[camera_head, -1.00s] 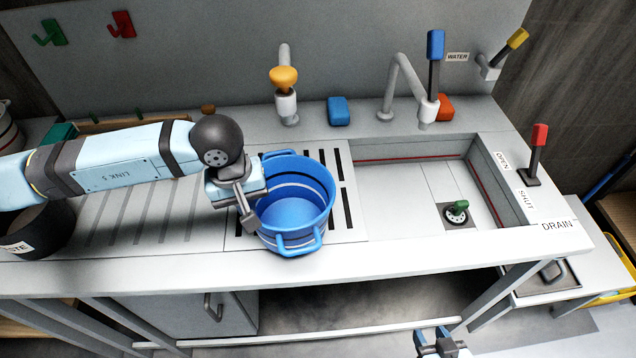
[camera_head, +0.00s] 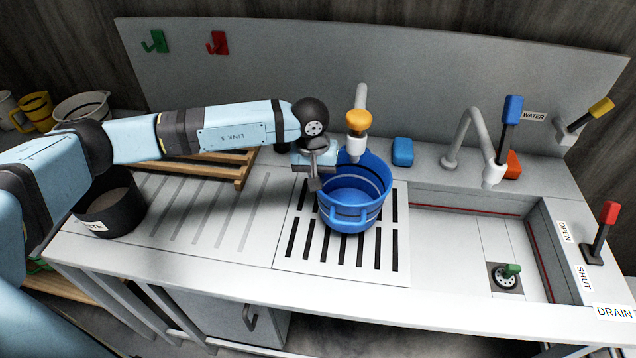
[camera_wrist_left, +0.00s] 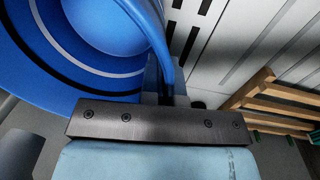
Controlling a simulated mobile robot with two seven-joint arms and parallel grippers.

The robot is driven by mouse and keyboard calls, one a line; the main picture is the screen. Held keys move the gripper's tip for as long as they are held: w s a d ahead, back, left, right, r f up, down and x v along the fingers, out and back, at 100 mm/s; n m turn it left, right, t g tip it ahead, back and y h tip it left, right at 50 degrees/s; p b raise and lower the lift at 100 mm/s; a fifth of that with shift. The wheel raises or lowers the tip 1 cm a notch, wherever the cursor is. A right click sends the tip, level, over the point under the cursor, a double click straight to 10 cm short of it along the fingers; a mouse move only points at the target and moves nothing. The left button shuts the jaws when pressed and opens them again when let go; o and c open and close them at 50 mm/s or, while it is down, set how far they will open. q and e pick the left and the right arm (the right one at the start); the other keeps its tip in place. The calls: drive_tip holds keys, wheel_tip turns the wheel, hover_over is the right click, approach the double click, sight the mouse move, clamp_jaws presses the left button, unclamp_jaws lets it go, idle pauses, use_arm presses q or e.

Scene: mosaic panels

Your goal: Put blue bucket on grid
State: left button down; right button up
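The blue bucket (camera_head: 355,200), with white and dark stripes and side handles, is upright over the slotted grid (camera_head: 300,258), toward its back. I cannot tell whether its base touches the slats. My left gripper (camera_head: 317,175) is at the bucket's left side and appears shut on its handle. My right gripper is not in view.
A yellow-tipped tap (camera_head: 357,130) stands close behind the bucket. To the right lies a sink basin (camera_head: 470,245) with a green drain plug (camera_head: 511,270). A wooden rack (camera_head: 215,170) and a black waste bin (camera_head: 110,205) are at the left. The grid's front is clear.

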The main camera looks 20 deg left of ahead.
use_arm(q)
drive_tip(key=shift+w+f+p, duration=0.1)
drive_tip(key=shift+f+p, duration=0.5)
drive_tip(key=shift+f, duration=1.2)
drive_tip(key=c, duration=1.8)
unclamp_jaws()
drive_tip(key=shift+f+b, duration=0.15)
drive_tip(key=shift+b, duration=0.15)
drive_tip(key=o, duration=0.4)
drive_tip(key=shift+o, duration=0.2)
wheel_tip(320, 180, up, 12)
drive_tip(key=a+b, duration=0.1)
drive_tip(key=b, duration=0.1)
drive_tip(key=shift+s+r, duration=0.2)
drive_tip(key=shift+a, duration=0.1)
